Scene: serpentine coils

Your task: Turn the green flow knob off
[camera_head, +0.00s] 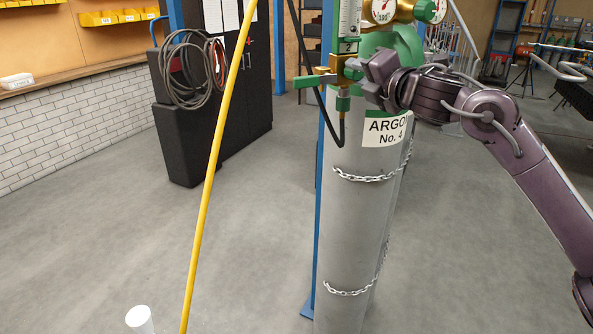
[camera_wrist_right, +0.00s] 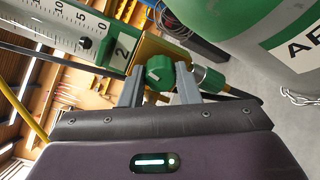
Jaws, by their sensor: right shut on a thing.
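The green flow knob (camera_wrist_right: 160,72) sits on a brass block below the flow tube (camera_wrist_right: 62,28), which carries a label "2". My right gripper (camera_wrist_right: 160,85) is shut on the knob, with one grey finger on each side of it. In the head view the right gripper (camera_head: 362,74) reaches in from the right at the tube's base (camera_head: 348,20) and mostly hides the knob. My left gripper is not in view.
A grey argon cylinder (camera_head: 350,230) with a green top and chains stands below the right arm. A black hose loops beside it. A yellow pole or hose (camera_head: 205,190) crosses the head view. A black cabinet (camera_head: 235,100) stands behind.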

